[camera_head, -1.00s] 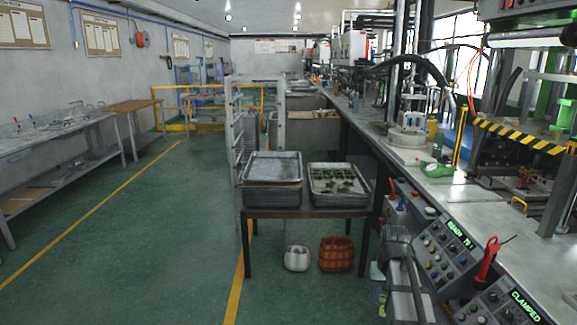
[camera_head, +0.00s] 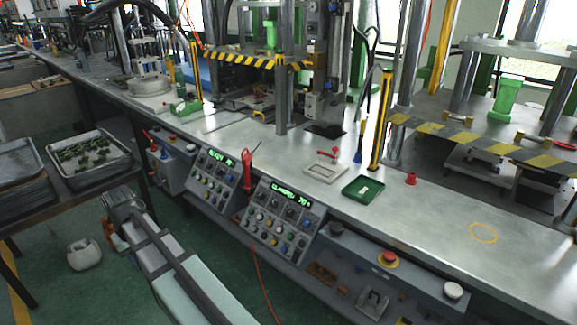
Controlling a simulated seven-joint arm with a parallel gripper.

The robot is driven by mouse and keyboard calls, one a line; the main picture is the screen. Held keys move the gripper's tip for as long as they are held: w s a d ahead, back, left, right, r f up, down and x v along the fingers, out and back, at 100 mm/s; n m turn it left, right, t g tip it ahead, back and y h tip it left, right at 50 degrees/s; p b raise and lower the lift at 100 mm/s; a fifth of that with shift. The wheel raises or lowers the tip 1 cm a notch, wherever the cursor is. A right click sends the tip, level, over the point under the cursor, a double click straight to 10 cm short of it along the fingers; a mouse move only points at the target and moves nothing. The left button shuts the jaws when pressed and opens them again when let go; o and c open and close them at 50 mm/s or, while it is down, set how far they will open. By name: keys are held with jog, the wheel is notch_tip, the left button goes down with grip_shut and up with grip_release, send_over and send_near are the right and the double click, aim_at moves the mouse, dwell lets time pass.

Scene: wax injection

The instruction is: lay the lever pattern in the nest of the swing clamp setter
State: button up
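Small green patterns (camera_head: 80,152) lie in a metal tray (camera_head: 118,166) on the dark side table at the left; I cannot tell which, if any, is the lever pattern. A console (camera_head: 268,222) with a green display reading "CLAMPED" stands on the front of the long bench. I cannot pick out the swing clamp setter or its nest for sure among the machines. My arm reaches up from the bottom, and its dark end with my gripper (camera_head: 122,203) is in front of the bench, right of the tray. Its fingers are too unclear to read.
A pale rectangular frame (camera_head: 325,171) and a green tray (camera_head: 362,189) lie on the steel bench (camera_head: 420,215). Machine posts and striped bars (camera_head: 250,62) stand behind them. The bench right of the green tray is mostly clear. A white pot (camera_head: 84,254) stands on the floor.

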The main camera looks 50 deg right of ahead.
jog(key=s+d+r+m, duration=0.2)
jog(key=d+m, duration=0.1)
jog(key=d, duration=1.4)
jog(key=s+d+r+m, duration=0.1)
jog(key=s+d+m, duration=0.2)
jog(key=d, duration=1.4)
notch_tip(320, 180, up, 9)
jog(key=m, duration=1.8)
send_over(322, 171)
jog(key=shift+d+f+m, duration=0.1)
jog(key=shift+f+m, duration=2.4)
jog(key=shift+m, duration=0.35)
jog(key=shift+f+m, duration=2.45)
jog(key=shift+m, duration=0.4)
jog(key=o, duration=1)
jog(key=shift+o, duration=0.2)
jog(key=shift+r, duration=0.15)
